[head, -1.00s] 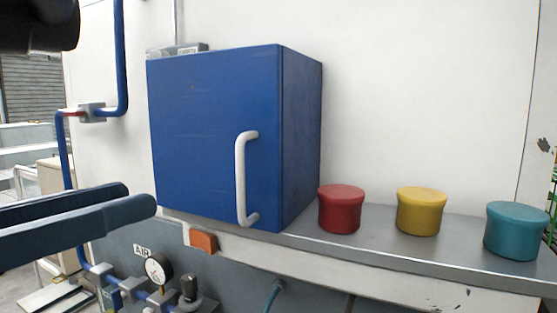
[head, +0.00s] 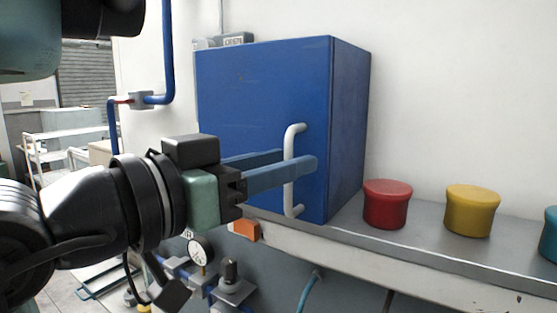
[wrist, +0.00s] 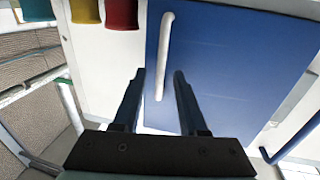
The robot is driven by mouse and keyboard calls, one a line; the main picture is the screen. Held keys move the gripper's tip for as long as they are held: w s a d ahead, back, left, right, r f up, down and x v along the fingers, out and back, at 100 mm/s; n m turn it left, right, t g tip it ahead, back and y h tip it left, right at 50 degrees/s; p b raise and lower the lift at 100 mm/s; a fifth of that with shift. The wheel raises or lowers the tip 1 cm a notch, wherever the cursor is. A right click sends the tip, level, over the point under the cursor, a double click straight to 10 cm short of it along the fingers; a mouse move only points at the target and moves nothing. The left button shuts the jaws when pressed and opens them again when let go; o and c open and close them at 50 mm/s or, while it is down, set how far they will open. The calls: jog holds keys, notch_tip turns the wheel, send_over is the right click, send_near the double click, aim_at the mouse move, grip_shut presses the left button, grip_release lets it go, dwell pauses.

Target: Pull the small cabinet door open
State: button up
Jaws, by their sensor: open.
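The small blue cabinet (head: 350,130) stands on a grey shelf, and its blue door (head: 245,100) looks shut. A white upright bar handle (head: 290,195) is on the door's right side; it also shows in the wrist view (wrist: 165,45). My gripper (head: 300,159) is at the handle with its jaws open. One finger passes on the near side of the handle and the other on the far side. In the wrist view the handle's bar lies between the two fingertips (wrist: 160,73). I cannot tell whether either finger touches it.
A red pot (head: 387,205), a yellow pot (head: 472,211) and a teal pot (head: 549,235) stand on the shelf (head: 425,245) right of the cabinet. A pressure gauge (head: 200,250) and blue pipes are below and left.

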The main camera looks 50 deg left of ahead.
jog(key=shift+c, duration=0.2)
grip_shut()
dwell(1.2)
